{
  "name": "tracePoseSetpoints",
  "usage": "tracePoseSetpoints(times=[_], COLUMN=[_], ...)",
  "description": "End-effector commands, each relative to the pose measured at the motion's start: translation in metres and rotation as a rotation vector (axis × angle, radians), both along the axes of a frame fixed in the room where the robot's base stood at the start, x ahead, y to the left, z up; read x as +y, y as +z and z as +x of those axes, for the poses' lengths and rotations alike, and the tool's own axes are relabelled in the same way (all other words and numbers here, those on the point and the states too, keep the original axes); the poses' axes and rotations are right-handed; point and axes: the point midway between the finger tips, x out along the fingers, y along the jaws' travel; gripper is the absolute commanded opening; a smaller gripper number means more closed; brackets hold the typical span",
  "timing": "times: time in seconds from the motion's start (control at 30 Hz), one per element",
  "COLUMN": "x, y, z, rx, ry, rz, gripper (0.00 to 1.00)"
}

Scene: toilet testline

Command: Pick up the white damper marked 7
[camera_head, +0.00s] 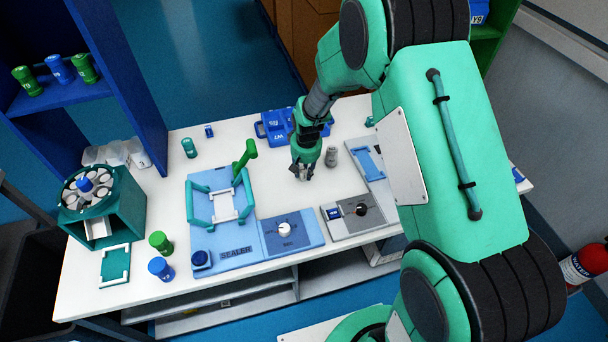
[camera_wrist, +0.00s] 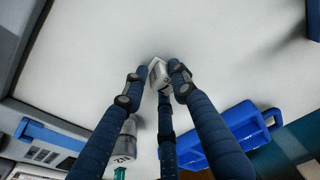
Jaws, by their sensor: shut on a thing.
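My gripper (camera_head: 303,173) is over the white table, right of the sealer. In the wrist view its fingers (camera_wrist: 158,78) are closed around a small white block (camera_wrist: 158,70), which I take to be the damper. The mark 7 cannot be read on it, and the fingers hide part of its sides. I cannot tell whether it touches the table. Several other white dampers (camera_head: 117,152) stand at the table's back left, one showing a 3.
A grey weight-like cylinder (camera_head: 331,157) stands close to the right of my gripper. A blue case (camera_head: 273,127) lies behind it. The light-blue sealer (camera_head: 238,252) is at the left front, a grey device (camera_head: 352,217) at the right front.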

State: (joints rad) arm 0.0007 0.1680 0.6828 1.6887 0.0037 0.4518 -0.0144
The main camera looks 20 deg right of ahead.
Motion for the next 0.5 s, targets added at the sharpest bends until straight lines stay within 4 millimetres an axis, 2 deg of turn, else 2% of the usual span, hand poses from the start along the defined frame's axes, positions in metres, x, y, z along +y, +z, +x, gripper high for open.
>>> tracePoseSetpoints(times=[0.27,0.5], x=[0.0,0.0], y=[0.002,0.023], z=[0.0,0.001], rx=[0.0,-0.002], ry=[0.0,0.0], rz=[0.0,0.0], gripper=[0.01,0.01])
